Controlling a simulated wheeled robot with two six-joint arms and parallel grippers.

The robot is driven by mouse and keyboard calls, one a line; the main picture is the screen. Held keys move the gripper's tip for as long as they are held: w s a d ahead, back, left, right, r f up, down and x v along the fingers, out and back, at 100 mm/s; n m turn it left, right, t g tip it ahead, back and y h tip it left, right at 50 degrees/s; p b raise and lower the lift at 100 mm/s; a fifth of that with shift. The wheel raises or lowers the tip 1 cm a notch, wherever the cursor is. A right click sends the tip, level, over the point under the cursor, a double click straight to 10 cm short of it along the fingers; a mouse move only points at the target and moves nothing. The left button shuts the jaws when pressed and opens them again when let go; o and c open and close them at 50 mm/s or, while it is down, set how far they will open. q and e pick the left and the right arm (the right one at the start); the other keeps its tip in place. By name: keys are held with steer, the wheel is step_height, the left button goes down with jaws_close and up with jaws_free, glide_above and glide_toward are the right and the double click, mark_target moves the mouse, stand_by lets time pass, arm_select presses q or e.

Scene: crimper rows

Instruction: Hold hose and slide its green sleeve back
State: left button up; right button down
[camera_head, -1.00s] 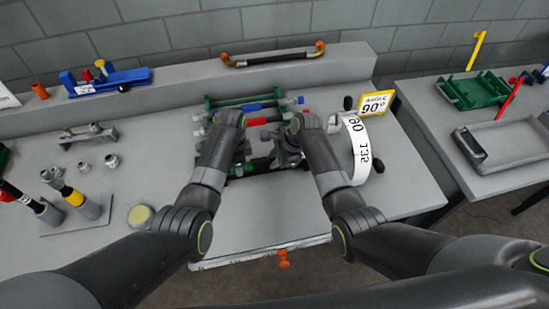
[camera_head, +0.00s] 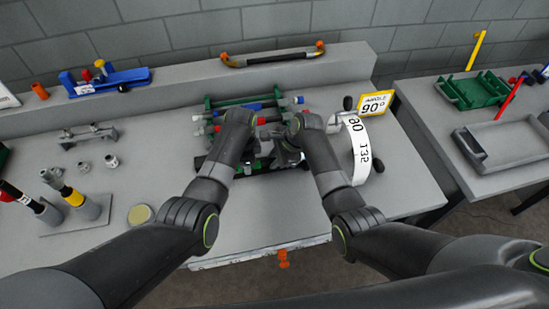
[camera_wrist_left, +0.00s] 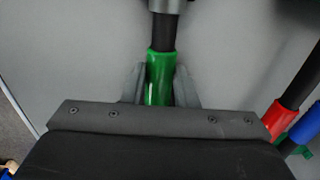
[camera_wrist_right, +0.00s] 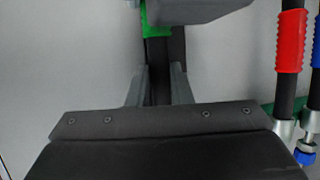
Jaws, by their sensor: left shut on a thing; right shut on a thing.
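The green sleeve (camera_wrist_left: 160,72) sits around the black hose (camera_wrist_left: 165,32) in the left wrist view. My left gripper (camera_wrist_left: 160,90) is shut on the sleeve, with a finger on each side. In the right wrist view my right gripper (camera_wrist_right: 158,88) is shut on the bare black hose (camera_wrist_right: 158,70). The green sleeve (camera_wrist_right: 156,28) shows just above it, partly hidden by my left gripper. The two grippers are close together along the hose. In the head view my arms hide most of this hose.
Other hoses lie close by, with a red sleeve (camera_wrist_right: 291,42) and a blue sleeve (camera_wrist_right: 316,40). A white dial (camera_head: 358,150) and a yellow-edged sign (camera_head: 376,104) stand right of my right arm. Metal fittings (camera_head: 111,160) lie left on the bench.

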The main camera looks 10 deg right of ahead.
arm_select(q)
steer(key=shift+w+d+r, duration=0.1)
steer(key=shift+d+r, duration=0.05)
steer(key=shift+d, duration=0.7)
